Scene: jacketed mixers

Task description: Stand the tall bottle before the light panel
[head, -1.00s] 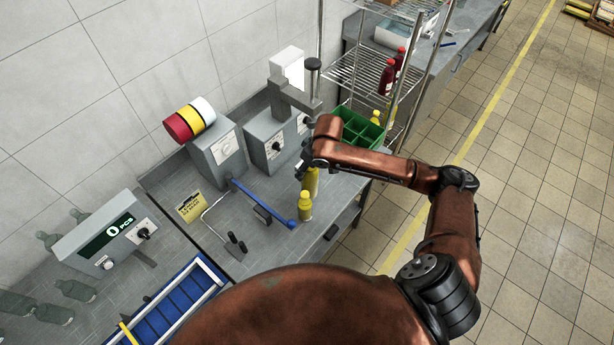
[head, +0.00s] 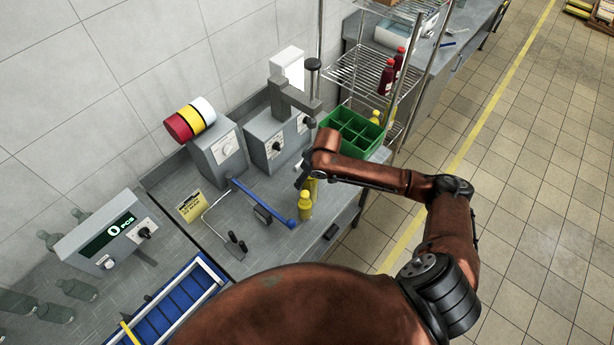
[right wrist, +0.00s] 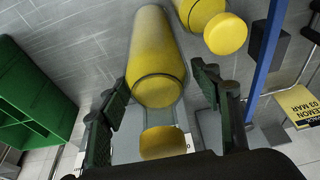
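The tall yellow bottle (head: 314,190) stands on the grey bench behind a shorter yellow bottle (head: 305,206), partly hidden by my right arm. In the right wrist view the tall bottle (right wrist: 155,55) runs between the fingers, its cap nearest the camera. My right gripper (right wrist: 162,95) is open around it, with a visible gap on the right side. In the head view the right gripper (head: 303,178) is mostly hidden by its own wrist. A white panel (head: 293,70), which looks like the light panel, stands at the back by the wall. My left gripper is not in view.
A green divided crate (head: 352,130) stands right of the bottles, beside a wire shelf (head: 362,75). Grey boxes with dials (head: 275,143) and a post clamp (head: 295,95) stand between bottles and panel.

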